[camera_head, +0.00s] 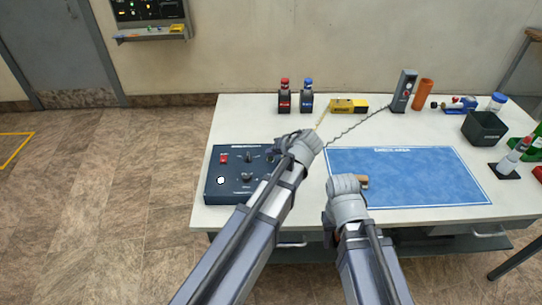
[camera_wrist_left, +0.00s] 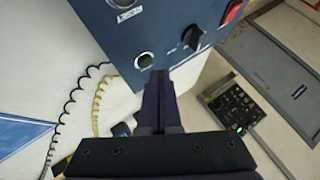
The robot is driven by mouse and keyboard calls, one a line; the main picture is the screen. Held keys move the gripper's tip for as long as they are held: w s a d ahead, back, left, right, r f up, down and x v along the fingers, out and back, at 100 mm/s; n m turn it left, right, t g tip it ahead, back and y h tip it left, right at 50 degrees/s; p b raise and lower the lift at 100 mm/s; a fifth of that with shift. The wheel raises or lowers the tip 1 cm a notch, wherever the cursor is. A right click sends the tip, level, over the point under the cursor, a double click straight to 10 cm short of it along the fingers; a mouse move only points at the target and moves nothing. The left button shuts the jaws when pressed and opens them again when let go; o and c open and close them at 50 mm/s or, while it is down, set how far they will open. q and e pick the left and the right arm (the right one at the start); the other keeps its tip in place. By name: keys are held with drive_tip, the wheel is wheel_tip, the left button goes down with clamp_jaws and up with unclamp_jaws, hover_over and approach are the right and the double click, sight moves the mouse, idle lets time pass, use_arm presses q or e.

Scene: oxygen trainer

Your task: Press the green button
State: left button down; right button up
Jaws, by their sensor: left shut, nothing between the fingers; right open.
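The dark blue control panel (camera_head: 228,190) stands at the left of the white table. In the left wrist view the green button (camera_wrist_left: 145,61) is a dark green round cap in a pale ring on the panel face. My left gripper (camera_wrist_left: 158,76) is shut and empty, its tips just beside the button; I cannot tell whether they touch it. In the head view this gripper (camera_head: 287,141) is over the panel's right end, and the arm hides the button. My right gripper (camera_head: 358,182) is open above the blue mat, its fingers mostly hidden by the wrist.
The panel also bears a red switch (camera_head: 223,158), a black knob (camera_wrist_left: 193,37) and a white round part (camera_head: 220,181). The blue mat (camera_head: 430,180) lies to the right. Bottles (camera_head: 284,100), a yellow device (camera_head: 348,106) and a dark bin (camera_head: 484,130) stand behind and right.

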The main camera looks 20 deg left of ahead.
use_arm(q)
drive_tip(key=shift+r, duration=0.15)
wheel_tip(320, 180, up, 6)
drive_tip(key=p, duration=0.6)
idle(0.4)
idle(1.8)
